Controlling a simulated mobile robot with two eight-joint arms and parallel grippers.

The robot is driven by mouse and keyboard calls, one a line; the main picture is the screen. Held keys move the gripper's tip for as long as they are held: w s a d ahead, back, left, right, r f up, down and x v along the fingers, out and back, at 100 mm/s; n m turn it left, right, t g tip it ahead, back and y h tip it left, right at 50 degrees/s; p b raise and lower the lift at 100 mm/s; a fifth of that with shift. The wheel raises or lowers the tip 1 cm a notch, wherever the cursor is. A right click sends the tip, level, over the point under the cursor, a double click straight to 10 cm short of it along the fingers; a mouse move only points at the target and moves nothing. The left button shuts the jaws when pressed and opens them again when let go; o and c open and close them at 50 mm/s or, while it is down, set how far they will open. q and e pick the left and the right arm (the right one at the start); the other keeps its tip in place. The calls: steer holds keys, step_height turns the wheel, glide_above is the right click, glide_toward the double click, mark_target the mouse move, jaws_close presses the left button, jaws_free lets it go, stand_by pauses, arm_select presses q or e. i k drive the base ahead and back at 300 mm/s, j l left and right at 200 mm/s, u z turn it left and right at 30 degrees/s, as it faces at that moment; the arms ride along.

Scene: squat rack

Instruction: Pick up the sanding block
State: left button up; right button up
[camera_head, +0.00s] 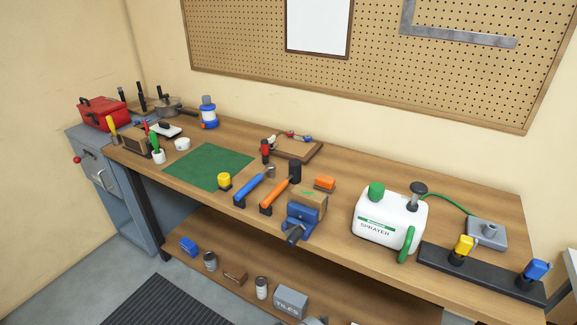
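A small orange block (325,183) with a paler, thin base lies on the wooden workbench (350,171), right of centre; it looks like the sanding block. It sits just behind a brown wooden block (311,199) with a green mark on top, which is at a blue vise (301,219) on the front edge. An orange-handled hammer (280,192) lies to its left. Neither of my grippers is in view.
A white sprayer (388,216) stands to the right, with a black holder (440,262) beyond it. A green mat (208,165), a small board (292,148) and a blue-handled hammer (252,187) are to the left. Bare bench lies behind the orange block.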

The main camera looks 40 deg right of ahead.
mark_target(326, 183)
steer(key=z, duration=1.6)
steer(key=j+z, duration=0.1)
steer(key=z, duration=0.35)
steer(key=i+j+z, duration=0.1)
steer(key=z, duration=0.35)
steer(key=j+z, duration=0.35)
steer(key=j, duration=0.15)
steer(key=j+z, duration=0.3)
steer(key=j, duration=0.2)
